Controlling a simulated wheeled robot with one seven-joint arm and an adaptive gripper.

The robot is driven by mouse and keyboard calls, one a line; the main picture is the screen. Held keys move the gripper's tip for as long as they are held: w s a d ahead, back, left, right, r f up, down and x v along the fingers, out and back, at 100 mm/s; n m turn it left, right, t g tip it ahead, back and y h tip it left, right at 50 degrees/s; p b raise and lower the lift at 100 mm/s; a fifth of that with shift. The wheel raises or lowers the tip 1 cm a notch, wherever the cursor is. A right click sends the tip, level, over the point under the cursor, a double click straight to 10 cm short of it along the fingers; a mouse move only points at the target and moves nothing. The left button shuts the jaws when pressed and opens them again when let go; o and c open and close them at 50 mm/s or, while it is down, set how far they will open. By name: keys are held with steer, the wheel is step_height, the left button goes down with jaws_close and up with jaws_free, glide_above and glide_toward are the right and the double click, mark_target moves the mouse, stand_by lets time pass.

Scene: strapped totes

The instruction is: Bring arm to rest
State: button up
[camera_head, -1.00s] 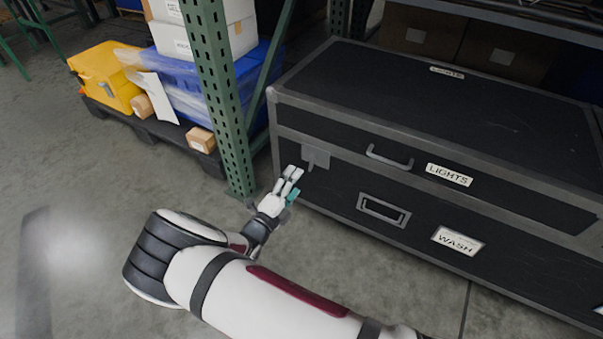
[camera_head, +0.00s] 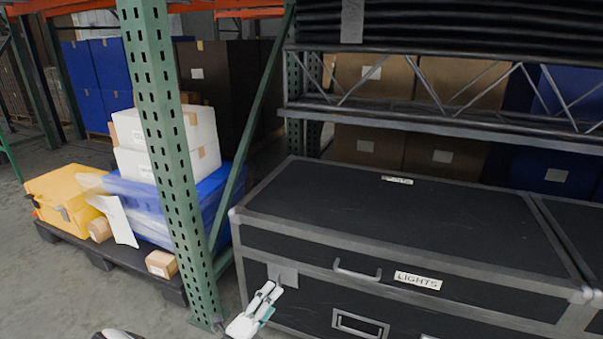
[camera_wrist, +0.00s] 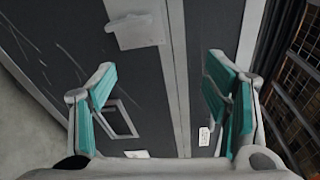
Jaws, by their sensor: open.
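My gripper (camera_head: 262,303) shows at the bottom of the head view, in front of the left end of a black flight case (camera_head: 375,215) with grey edges and a "LIGHTS" label. In the wrist view my gripper (camera_wrist: 160,92) is open, its teal finger pads wide apart with nothing between them. Beyond the fingers there are the case's dark front, a grey latch plate (camera_wrist: 137,30) and a recessed handle frame (camera_wrist: 118,118). The gripper looks apart from the case, though the exact gap is hard to tell. Most of my arm is out of the head view.
A green rack post (camera_head: 163,160) stands left of the case. Behind it a low dark pallet (camera_head: 130,272) carries a yellow case (camera_head: 65,195), a blue wrapped tote (camera_head: 150,205) and white boxes (camera_head: 140,165). Bare floor (camera_head: 50,295) lies at the lower left.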

steer(key=s+d+r+m+g+h, duration=0.2)
steer(key=d+r+m+g, duration=0.4)
steer(key=d+r+m, duration=0.4)
steer(key=s+d+r+m+g+h, duration=0.2)
steer(key=d+r+m+g, duration=0.3)
steer(key=d+r+m, duration=0.45)
steer(key=s+d+r+m+g+y, duration=0.55)
steer(key=s+d+r+m, duration=0.45)
steer(key=s+m, duration=0.25)
steer(key=s+r+m+t+y, duration=0.15)
steer(key=s+m+y, duration=0.25)
steer(key=s+m, duration=0.6)
steer(key=s+r+m+y, duration=0.25)
steer(key=s+m, duration=0.25)
steer(key=s, duration=0.8)
step_height(320, 180, up, 36)
steer(key=t+p, duration=0.3)
steer(key=p, duration=3.2)
steer(key=shift+a+n+t+y, duration=0.25)
steer(key=shift+n+t+y, duration=0.05)
steer(key=shift+t, duration=0.1)
steer(key=shift+f, duration=0.1)
